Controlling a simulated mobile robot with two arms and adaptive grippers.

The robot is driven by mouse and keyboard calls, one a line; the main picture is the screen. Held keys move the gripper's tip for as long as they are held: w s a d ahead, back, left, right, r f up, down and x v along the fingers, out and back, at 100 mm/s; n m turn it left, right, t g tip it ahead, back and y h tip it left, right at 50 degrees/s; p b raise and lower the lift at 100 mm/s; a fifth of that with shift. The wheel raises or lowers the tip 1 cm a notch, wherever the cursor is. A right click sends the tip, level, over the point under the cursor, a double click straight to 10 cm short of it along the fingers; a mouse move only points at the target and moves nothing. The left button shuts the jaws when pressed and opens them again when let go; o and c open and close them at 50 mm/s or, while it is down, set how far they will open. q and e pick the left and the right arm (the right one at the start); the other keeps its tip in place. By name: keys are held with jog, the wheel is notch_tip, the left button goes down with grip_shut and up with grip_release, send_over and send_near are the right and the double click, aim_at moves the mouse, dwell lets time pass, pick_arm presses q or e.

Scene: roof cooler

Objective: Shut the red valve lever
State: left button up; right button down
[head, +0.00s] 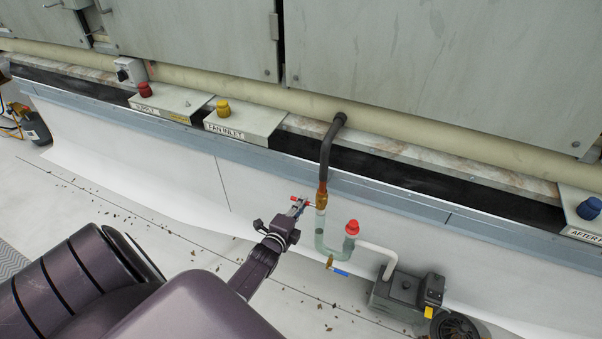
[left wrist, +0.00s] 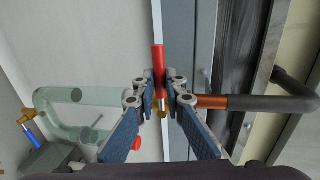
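The red valve lever (head: 295,199) sticks out to the left of the brass fitting (head: 321,195), roughly crosswise to the upright pipe. In the left wrist view the red lever (left wrist: 159,62) stands upright in the picture, between my fingertips. My left gripper (head: 301,208) is at the lever. In the left wrist view its two fingers (left wrist: 161,95) are drawn close together, one on each side of the lever's lower part, and look shut on it. Exact contact is hard to see. My right gripper is not in view.
A pale green trap pipe (head: 322,242) with a red cap (head: 352,227) and a blue-handled valve (head: 341,272) is close right of the gripper. A dark pump box (head: 400,292) stands beyond. The curb ledge (head: 400,200) runs behind. Leaves litter the open roof floor.

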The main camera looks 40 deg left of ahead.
pick_arm(q)
jog(key=o, duration=0.4)
jog(key=v, duration=1.2)
dwell(0.3)
